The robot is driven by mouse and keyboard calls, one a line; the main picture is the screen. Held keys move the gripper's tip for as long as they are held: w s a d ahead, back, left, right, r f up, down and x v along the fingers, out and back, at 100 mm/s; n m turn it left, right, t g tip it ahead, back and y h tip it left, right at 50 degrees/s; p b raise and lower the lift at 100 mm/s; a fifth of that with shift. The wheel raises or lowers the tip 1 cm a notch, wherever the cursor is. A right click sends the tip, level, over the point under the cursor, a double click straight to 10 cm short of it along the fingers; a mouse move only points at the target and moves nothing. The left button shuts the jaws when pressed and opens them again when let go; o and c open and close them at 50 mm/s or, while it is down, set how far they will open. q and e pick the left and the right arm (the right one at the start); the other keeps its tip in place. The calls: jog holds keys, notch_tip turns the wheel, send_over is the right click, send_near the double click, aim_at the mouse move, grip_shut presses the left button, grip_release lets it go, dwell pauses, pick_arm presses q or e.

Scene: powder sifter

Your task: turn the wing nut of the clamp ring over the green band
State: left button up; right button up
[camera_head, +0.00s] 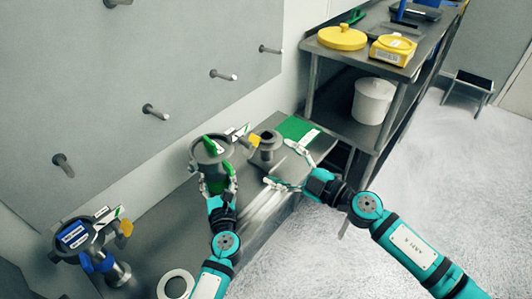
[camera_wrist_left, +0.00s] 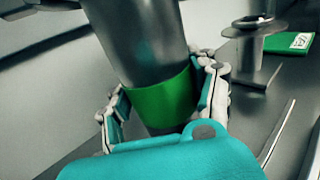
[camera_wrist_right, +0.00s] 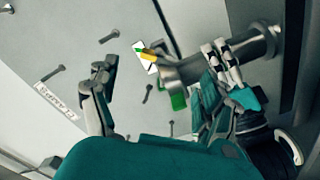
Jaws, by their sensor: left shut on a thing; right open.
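A grey metal tube with a wide collar (camera_head: 212,150) stands upright left of centre in the head view. In the left wrist view its green band (camera_wrist_left: 165,103) lies between the fingers of my left gripper (camera_wrist_left: 165,100), which is shut around it. A yellow piece (camera_head: 253,141), which looks like the wing nut, sticks out on the collar's right; it also shows in the right wrist view (camera_wrist_right: 149,54). My right gripper (camera_head: 276,164) is open and empty, right of the tube and apart from the yellow piece. The clamp's screw is too small to make out.
A similar blue-banded unit (camera_head: 78,238) stands at the left. A white ring (camera_head: 176,285) lies in front. Wall pegs (camera_head: 155,111) stick out behind. Shelves (camera_head: 345,118) rise at right.

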jog(key=shift+v, duration=1.6)
pick_arm(q)
jog(key=o, duration=1.8)
